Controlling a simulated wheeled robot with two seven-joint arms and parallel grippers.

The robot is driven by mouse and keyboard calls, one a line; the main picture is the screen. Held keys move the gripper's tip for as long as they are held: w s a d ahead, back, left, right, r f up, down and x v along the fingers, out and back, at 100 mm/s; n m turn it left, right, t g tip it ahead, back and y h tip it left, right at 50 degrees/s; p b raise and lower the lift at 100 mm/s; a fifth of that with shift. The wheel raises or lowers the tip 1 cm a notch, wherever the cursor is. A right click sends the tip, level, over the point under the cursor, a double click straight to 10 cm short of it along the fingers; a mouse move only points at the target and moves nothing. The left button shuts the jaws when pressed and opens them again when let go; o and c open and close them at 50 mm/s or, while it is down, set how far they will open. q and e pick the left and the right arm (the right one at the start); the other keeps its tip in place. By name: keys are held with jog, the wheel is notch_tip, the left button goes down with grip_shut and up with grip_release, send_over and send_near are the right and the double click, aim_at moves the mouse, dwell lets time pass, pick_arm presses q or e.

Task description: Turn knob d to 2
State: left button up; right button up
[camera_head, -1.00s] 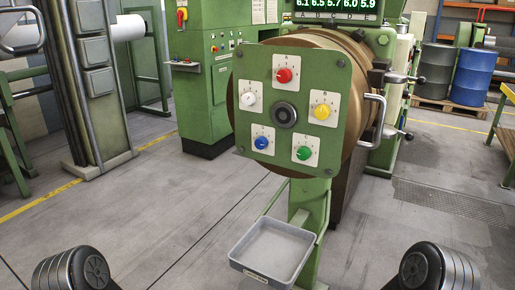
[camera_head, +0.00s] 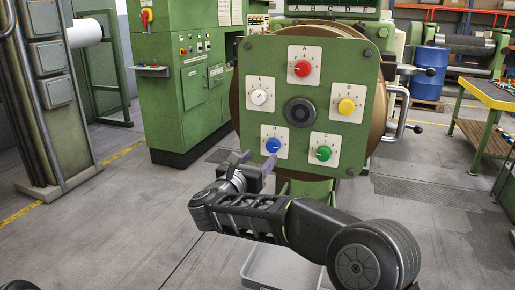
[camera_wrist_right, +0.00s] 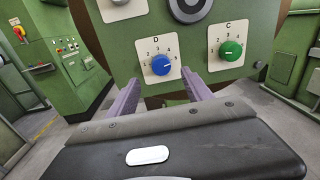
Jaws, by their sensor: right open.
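Knob D is the blue knob (camera_head: 272,145) on a white plate at the lower left of the green panel. It also shows in the right wrist view (camera_wrist_right: 161,65), marked 1 to 5, with its white pointer toward the right, near 5. My right gripper (camera_head: 257,161) is just below and in front of knob D. In the right wrist view its two purple fingers (camera_wrist_right: 161,83) stand apart below the knob's plate, with nothing between them. The knob is not gripped. My left gripper is not in view.
The green knob C (camera_head: 323,153) is to the right of knob D. The white knob E (camera_head: 260,97), red knob A (camera_head: 303,68) and yellow knob B (camera_head: 346,106) sit higher. A dark round hub (camera_head: 300,112) is in the panel's middle. A grey tray (camera_head: 283,270) is below.

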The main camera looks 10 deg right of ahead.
aim_at(271, 146)
jog(key=shift+m, duration=0.3)
jog(key=shift+d, duration=0.1)
jog(key=shift+p+x, duration=1.05)
jog(key=shift+x, duration=2.85)
jog(key=shift+c, duration=0.2)
grip_shut()
